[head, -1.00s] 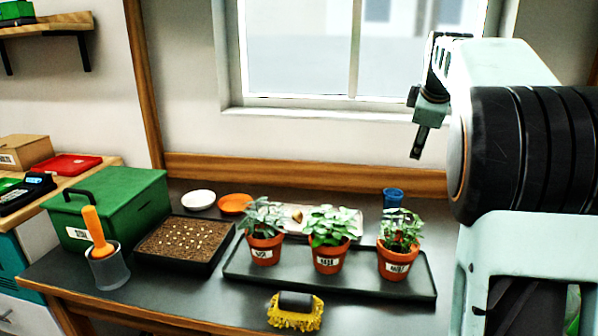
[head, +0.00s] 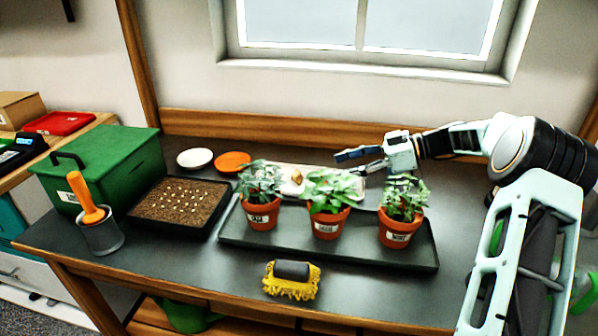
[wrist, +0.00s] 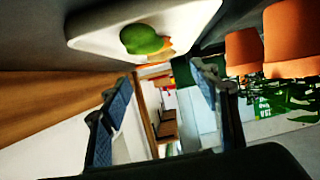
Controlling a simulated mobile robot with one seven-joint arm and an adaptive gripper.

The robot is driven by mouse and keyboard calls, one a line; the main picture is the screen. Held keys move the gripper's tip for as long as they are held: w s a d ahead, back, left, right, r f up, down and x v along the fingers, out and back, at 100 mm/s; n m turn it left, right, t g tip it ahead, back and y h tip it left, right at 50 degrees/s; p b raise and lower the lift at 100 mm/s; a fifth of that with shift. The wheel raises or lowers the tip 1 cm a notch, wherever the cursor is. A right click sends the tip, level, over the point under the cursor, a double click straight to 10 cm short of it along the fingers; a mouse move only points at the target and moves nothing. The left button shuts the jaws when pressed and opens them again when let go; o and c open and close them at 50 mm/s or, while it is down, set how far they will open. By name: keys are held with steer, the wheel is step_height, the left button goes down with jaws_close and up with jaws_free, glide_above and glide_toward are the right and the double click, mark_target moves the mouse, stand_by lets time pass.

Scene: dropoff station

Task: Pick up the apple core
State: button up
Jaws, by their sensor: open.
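A small brownish piece that looks like the apple core (head: 297,176) lies on a pale tray (head: 345,190) behind the potted plants. In the wrist view, a green lump with a tan end, seemingly the same apple core (wrist: 143,40), rests on the white tray (wrist: 88,36). My gripper (head: 349,163) is open and empty, to the right of the core and apart from it, above the tray's right part. Its two fingers (wrist: 160,86) show in the wrist view with nothing between them. The plants hide part of the tray in the head view.
Three potted plants (head: 327,222) stand on a black tray (head: 290,250) in front of the pale tray. White (head: 195,158) and orange (head: 232,162) dishes, a seed tray (head: 182,207) and a green box (head: 100,165) are left. A yellow brush (head: 291,282) lies in front.

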mark_target(302, 176)
steer(key=x, duration=0.4)
steer(key=shift+s+a+f, duration=0.15)
steer(key=shift+a, duration=0.2)
steer(key=b+x, duration=0.1)
steer(key=x, duration=0.5)
steer(key=shift+f, duration=0.1)
steer(key=shift+d, duration=0.1)
steer(key=c, duration=0.9)
